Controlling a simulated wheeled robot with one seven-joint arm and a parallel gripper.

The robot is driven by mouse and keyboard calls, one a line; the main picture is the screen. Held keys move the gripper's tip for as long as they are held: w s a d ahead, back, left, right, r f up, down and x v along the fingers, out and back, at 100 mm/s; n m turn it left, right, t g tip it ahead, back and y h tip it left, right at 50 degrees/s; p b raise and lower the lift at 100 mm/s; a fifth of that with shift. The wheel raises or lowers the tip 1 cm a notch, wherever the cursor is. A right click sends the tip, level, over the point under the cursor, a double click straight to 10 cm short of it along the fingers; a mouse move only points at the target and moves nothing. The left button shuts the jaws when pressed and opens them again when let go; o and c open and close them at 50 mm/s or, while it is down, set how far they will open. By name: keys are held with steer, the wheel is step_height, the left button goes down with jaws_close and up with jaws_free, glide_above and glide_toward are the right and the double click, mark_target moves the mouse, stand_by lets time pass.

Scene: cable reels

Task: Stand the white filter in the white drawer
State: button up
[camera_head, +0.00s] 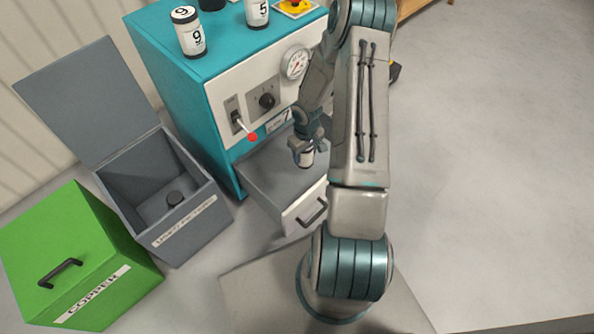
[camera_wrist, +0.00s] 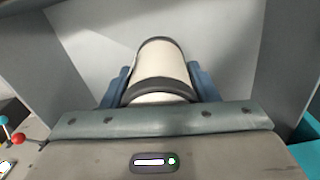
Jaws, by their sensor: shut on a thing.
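My gripper (camera_head: 306,146) is shut on the white filter (camera_head: 305,158), a white cylinder with dark bands. In the wrist view the filter (camera_wrist: 160,68) sits between the two blue fingers, with my gripper (camera_wrist: 162,85) around it. The white drawer (camera_head: 292,209) is pulled out of the teal cabinet and open at the top. The filter is over or inside the drawer; pale drawer floor and grey walls (camera_wrist: 85,60) surround it in the wrist view. I cannot tell whether its lower end touches the floor. My arm hides the drawer's right part.
The teal cabinet (camera_head: 175,85) carries a lever switch (camera_head: 243,127), a knob, a gauge (camera_head: 295,62) and labelled canisters (camera_head: 189,32) on top. An open grey bin (camera_head: 188,222) holds a small dark object. A green copper box (camera_head: 75,262) stands front left. The floor at right is clear.

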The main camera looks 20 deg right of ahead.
step_height(320, 180, down, 9)
steer(key=b, duration=0.4)
steer(key=shift+f, duration=0.1)
steer(key=shift+f, duration=0.25)
steer(key=o, duration=1.1)
steer(key=shift+r, duration=0.1)
steer(key=shift+c, duration=0.2)
steer(key=shift+r, duration=0.1)
